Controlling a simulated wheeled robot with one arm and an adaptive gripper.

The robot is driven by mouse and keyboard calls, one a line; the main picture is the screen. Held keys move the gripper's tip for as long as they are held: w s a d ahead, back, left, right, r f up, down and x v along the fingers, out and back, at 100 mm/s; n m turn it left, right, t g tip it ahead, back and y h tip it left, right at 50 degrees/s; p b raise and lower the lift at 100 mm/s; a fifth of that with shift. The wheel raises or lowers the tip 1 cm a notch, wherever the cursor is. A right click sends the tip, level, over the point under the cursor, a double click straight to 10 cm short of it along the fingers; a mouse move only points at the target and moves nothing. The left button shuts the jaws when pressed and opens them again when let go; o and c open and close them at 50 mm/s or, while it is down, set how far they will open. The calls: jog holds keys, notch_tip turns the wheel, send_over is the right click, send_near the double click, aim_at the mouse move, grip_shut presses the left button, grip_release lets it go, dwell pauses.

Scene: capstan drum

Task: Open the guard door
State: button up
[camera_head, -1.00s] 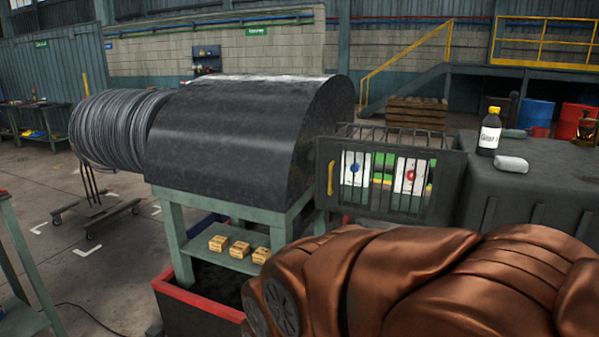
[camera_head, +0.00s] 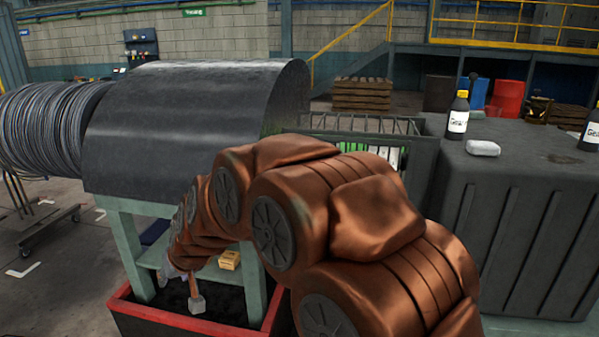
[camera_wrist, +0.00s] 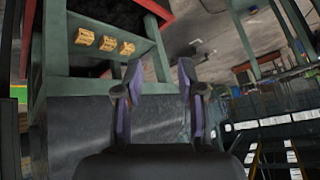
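The guard door appears to be the barred front of the wire-topped cage (camera_head: 345,122) beside the drum cover. My copper-coloured arm now covers most of it, and its yellow handle is hidden in the head view. Green and white parts show behind the bars above my arm. My gripper (camera_head: 185,285) hangs low at the left, in front of the green stand under the cover, apart from the cage. In the wrist view my gripper (camera_wrist: 160,95) has its two purple-grey fingers spread with nothing between them. I cannot make out the door handle in the wrist view.
The black curved cover (camera_head: 180,125) stands on a green stand (camera_head: 128,240) above a red-rimmed bin (camera_head: 195,328). Small yellow boxes (camera_wrist: 108,43) lie on its shelf. A dark cabinet (camera_head: 520,215) with bottles stands right.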

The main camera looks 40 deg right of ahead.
jog(key=w+d+r+m+t+h+p, duration=0.1)
jog(key=w+d+r+m+t+h, duration=0.2)
jog(key=w+d, duration=0.7)
jog(key=w+d+r+m+t+h, duration=0.1)
jog(key=w+d+m+t+h, duration=0.15)
jog(key=w+d+h, duration=0.65)
jog(key=shift+s+d+f+m+g+h+p, duration=0.1)
jog(key=shift+s+d+m+g+h+p, duration=0.75)
jog(key=shift+d, duration=4.5)
jog(key=shift+s+d+f+m+g+h+p, duration=0.15)
jog(key=shift+s+d+m+g+h+p, duration=0.5)
jog(key=shift+d, duration=4.75)
jog(key=shift+s+d+f+m+g+h+p, duration=0.1)
jog(key=shift+s+d+m+g+h+p, duration=0.6)
jog(key=shift+d, duration=4.65)
jog(key=shift+m+g+h+b, duration=0.35)
jog(key=shift+m+g+h, duration=0.1)
jog(key=shift+m+h, duration=0.25)
jog(key=shift+c, duration=0.3)
grip_shut()
